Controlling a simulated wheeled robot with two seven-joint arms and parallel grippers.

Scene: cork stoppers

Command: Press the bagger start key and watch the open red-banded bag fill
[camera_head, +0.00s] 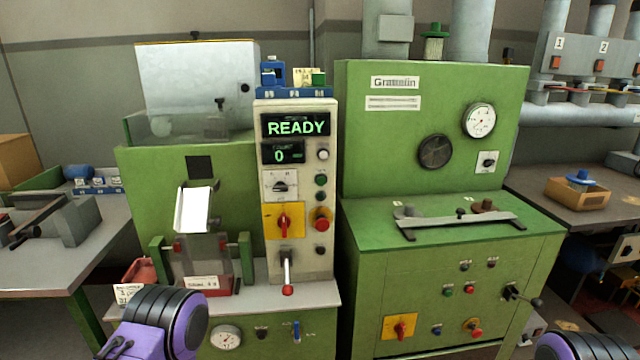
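The green bagger (140,190) stands left of centre. Its grey control panel (300,255) shows READY on the upper display (296,124) and 0 on the smaller one (282,153). A column of small round keys runs down the panel's right side, with a green key (320,181) above a red knob (321,222); their labels are too small to read. A clear bag (207,258) with red at its upper corners hangs below the white chute (195,208); it looks empty. My arms show in purple and black at the bottom edge; neither gripper's fingers can be seen.
A lever with a red knob (287,289) sticks out of the panel's lower part. A red bin (139,272) stands left of the bag. A second green machine (440,270) stands to the right. Benches stand at the far left and right.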

